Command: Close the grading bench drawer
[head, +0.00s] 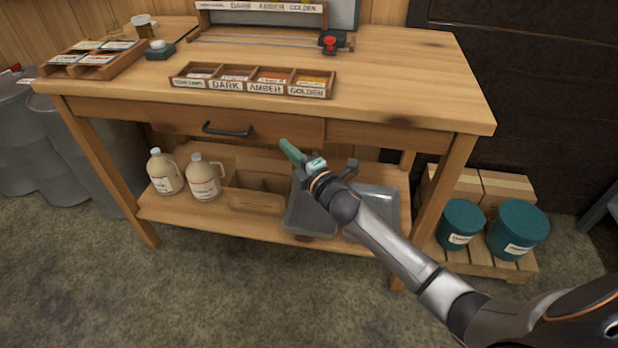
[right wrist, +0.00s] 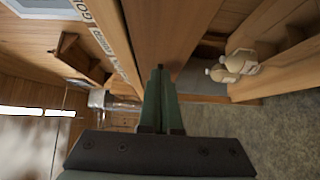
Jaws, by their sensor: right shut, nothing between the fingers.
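The grading bench (head: 400,75) stands ahead, with a wooden drawer (head: 275,129) under its top. The drawer has a dark bar handle (head: 228,130) left of its middle. Its front looks close to flush with the bench apron, and I cannot tell whether a small gap is left. My right gripper (head: 283,145) has green fingers, pressed together and empty. It is in front of the drawer's lower right part, right of the handle; contact cannot be told. In the right wrist view the shut fingers (right wrist: 160,72) point toward the bench's wood. My left gripper is not in view.
A label tray (head: 250,87) sits on the bench top. Teal buckets (head: 518,228) stand on a pallet at right, grey drums (head: 25,140) at left. The floor in front is clear.

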